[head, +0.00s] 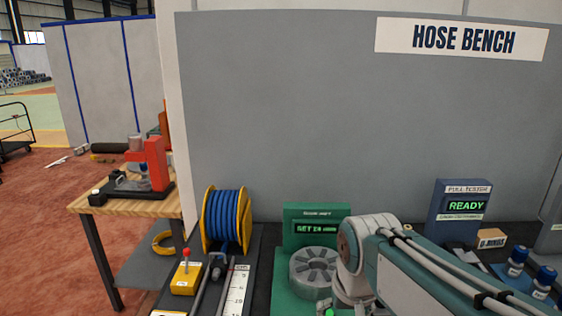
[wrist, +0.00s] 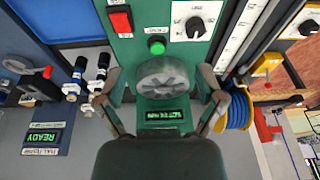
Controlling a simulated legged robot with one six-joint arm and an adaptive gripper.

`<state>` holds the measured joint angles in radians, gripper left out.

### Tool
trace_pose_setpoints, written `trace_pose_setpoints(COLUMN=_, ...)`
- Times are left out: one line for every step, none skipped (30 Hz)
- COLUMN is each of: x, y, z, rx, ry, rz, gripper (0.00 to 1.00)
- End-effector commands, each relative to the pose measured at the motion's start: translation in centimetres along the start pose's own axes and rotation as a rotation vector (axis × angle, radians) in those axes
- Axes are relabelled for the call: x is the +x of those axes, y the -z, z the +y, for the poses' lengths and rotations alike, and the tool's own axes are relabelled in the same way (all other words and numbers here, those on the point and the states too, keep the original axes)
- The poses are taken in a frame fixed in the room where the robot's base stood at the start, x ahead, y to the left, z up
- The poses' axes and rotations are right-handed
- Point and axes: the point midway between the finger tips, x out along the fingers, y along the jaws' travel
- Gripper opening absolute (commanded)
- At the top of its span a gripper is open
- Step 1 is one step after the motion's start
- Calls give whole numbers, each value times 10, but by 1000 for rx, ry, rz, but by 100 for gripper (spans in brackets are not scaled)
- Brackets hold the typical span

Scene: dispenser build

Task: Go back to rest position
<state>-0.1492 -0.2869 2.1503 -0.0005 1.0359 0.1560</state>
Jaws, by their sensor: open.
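My gripper (wrist: 169,112) is open in the wrist view, with its two fingers spread apart on either side of the picture and nothing between them. It points at the green crimping machine (wrist: 125,60), whose round grey segmented die (wrist: 165,85) shows beyond the gap between the fingers. In the head view my arm reaches in from the lower right, in front of the green machine (head: 300,215) and beside its grey die (head: 314,268). My gripper is hidden or too small to make out in the head view.
A blue hose reel (head: 227,218) and a yellow box with a red lever (head: 186,277) stand left of the machine. The pull tester (head: 461,208) reads READY at right, near blue-capped fittings (head: 545,277). A grey panel (head: 330,110) rises behind the bench.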

Motion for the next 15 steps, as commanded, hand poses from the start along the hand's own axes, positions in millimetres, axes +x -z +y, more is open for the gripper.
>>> trace_pose_setpoints(x=-5, y=-9, z=6, rx=1, ry=0, rz=25, gripper=87)
trace_pose_setpoints(x=-7, y=-14, z=9, rx=1, ry=0, rz=37, gripper=87)
trace_pose_setpoints(x=-10, y=-20, z=13, rx=1, ry=-1, rz=54, gripper=87)
trace_pose_setpoints(x=-11, y=-25, z=16, rx=0, ry=-2, rz=66, gripper=87)
trace_pose_setpoints(x=-12, y=-30, z=19, rx=-2, ry=-2, rz=79, gripper=87)
trace_pose_setpoints(x=-14, y=-36, z=22, rx=-2, ry=-4, rz=95, gripper=87)
trace_pose_setpoints(x=-15, y=-42, z=25, rx=-2, ry=-5, rz=107, gripper=87)
trace_pose_setpoints(x=-16, y=-46, z=28, rx=-3, ry=-7, rz=120, gripper=87)
trace_pose_setpoints(x=-17, y=-53, z=31, rx=-5, ry=-9, rz=137, gripper=87)
trace_pose_setpoints(x=-18, y=-58, z=33, rx=-5, ry=-11, rz=148, gripper=87)
trace_pose_setpoints(x=-18, y=-63, z=35, rx=-5, ry=-13, rz=161, gripper=87)
trace_pose_setpoints(x=-18, y=-69, z=38, rx=-7, ry=-16, rz=177, gripper=87)
trace_pose_setpoints(x=-19, y=-74, z=40, rx=-8, ry=-18, rz=190, gripper=87)
trace_pose_setpoints(x=-18, y=-78, z=42, rx=-8, ry=-20, rz=200, gripper=87)
trace_pose_setpoints(x=-18, y=-83, z=44, rx=-9, ry=-23, rz=213, gripper=87)
